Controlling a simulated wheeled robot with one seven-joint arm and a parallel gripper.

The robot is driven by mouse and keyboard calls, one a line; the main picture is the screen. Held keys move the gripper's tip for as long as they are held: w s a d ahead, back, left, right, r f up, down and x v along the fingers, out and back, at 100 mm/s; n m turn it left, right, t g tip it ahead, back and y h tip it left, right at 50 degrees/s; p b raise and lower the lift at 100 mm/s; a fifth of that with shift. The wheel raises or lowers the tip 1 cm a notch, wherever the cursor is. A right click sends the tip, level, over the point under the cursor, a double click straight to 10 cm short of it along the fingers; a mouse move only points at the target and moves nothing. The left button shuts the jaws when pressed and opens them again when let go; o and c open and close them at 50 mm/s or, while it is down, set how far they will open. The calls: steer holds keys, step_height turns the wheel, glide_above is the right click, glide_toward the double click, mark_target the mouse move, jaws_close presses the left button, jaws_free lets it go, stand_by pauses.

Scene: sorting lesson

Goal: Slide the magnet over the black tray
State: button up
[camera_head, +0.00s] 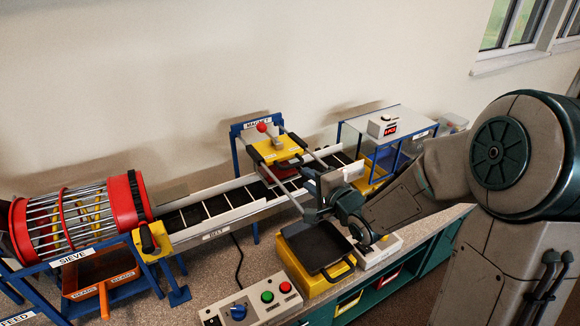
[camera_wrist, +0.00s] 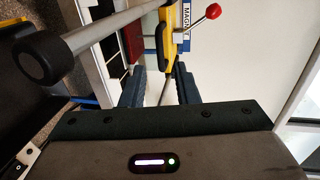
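The magnet (camera_head: 278,149) is a yellow block with a red-knobbed lever. It sits on two grey rails above the belt (camera_head: 206,211), under the MAGNET sign. My gripper (camera_head: 309,174) is over the rails on the magnet's near right side. In the wrist view my gripper (camera_wrist: 160,78) has its two dark blue fingers apart, with nothing held between them. The black tray (camera_head: 316,248) lies on a yellow base at the rails' near end and looks empty.
A red drum sieve (camera_head: 80,215) stands at the left. A control box (camera_head: 252,303) with buttons is at the front. The rail's black end cap (camera_wrist: 42,58) is close to my wrist camera.

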mark_target(291, 167)
steer(key=x, duration=1)
steer(key=shift+w+a+f, duration=0.15)
steer(key=shift+w, duration=0.15)
jaws_close()
